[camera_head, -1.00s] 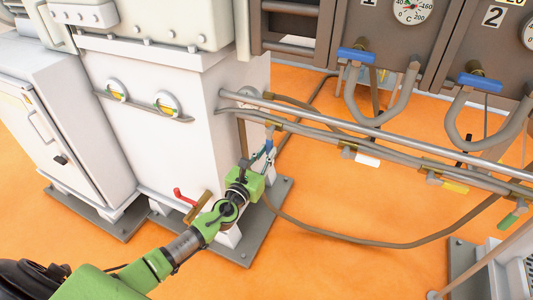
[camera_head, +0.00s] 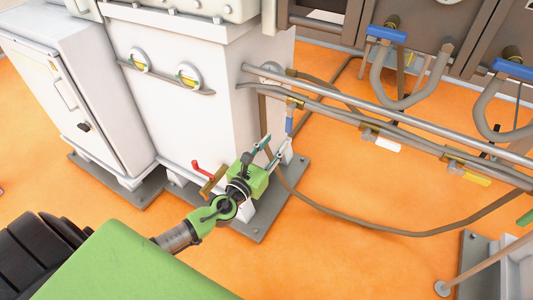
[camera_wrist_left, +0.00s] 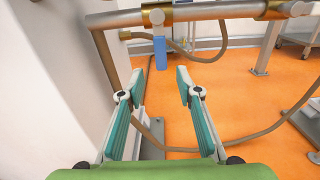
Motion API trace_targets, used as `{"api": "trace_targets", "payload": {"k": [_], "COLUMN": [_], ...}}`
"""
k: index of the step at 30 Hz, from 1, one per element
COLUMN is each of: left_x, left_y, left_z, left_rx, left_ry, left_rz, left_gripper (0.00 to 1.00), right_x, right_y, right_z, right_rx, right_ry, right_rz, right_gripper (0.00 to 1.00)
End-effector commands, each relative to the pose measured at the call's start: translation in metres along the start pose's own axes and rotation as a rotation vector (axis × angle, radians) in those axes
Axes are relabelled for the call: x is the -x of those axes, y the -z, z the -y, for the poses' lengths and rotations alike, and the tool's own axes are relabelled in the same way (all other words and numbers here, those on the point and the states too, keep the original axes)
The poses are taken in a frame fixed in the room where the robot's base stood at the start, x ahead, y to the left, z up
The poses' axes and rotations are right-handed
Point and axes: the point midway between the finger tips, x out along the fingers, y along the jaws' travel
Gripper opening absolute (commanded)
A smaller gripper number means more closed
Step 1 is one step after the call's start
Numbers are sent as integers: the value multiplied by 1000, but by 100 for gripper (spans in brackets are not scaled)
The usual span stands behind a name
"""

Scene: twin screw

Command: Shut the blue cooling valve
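A blue valve handle (camera_head: 290,120) hangs straight down from a brass fitting on the lower pipe, in front of the white cabinet's right corner. In the left wrist view the blue handle (camera_wrist_left: 160,52) hangs ahead of the fingers, roughly midway between them. My left gripper (camera_head: 275,146) is open, with teal-padded fingers apart and nothing between them. In the left wrist view the gripper (camera_wrist_left: 160,78) points at the handle, with the fingertips just short of and below it. My right gripper is not in view.
White (camera_head: 387,144) and yellow (camera_head: 476,178) handles sit further right along the pipes. Blue handles (camera_head: 386,34) (camera_head: 513,68) are on the brown panels. A red-handled valve (camera_head: 202,171) is beside my left wrist. A brown hose (camera_head: 350,226) loops over the orange floor.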

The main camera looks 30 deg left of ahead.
Motion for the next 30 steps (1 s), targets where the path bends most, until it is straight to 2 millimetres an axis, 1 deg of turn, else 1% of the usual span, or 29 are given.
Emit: {"api": "trace_targets", "payload": {"k": [1,3,6,9,13,26,28,30], "left_x": [11,22,34,41,45,45,46,48], "left_y": [2,1,1,0,0,0,0,0], "left_z": [0,0,0,0,-1,0,-1,-5], "left_rx": [-1,-1,-1,-1,-2,-1,18,98], "left_ry": [1,0,0,-1,-1,-1,-8,-39], "left_rz": [-3,-2,-2,0,0,0,0,-2], "left_gripper": [32,32,32,32,32,32,32,32], "right_x": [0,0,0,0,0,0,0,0], "right_y": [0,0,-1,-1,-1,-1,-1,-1], "right_z": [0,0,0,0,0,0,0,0], "right_rx": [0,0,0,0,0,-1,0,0], "right_ry": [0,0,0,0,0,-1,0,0], "right_rz": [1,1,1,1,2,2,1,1], "right_gripper": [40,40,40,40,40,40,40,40]}}
